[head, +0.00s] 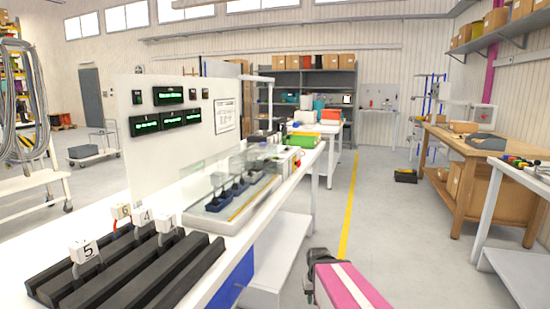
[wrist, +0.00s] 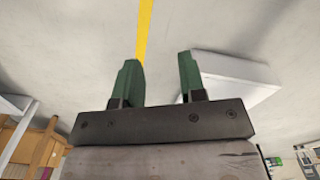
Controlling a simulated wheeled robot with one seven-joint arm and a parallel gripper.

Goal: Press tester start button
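The bench (head: 258,228) on the left carries a clear-walled tester case (head: 238,190) with dark blue fixtures inside. A white panel (head: 150,90) with green-lit displays stands behind it. I cannot make out a start button for certain; a small white box (head: 296,157) with tiny coloured spots sits past the case, too small to read. My gripper shows in the wrist view (wrist: 158,75) with its two green fingers apart and nothing between them. In the head view my pink and white arm is low at centre right, over the aisle, apart from the bench.
Black grooved rails (head: 130,265) with white numbered tags fill the bench's near end. A wooden workbench (head: 480,155) and a white table (head: 520,180) stand at right. The aisle with its yellow floor line (head: 349,205) is clear. A dark bin (head: 405,175) sits farther back.

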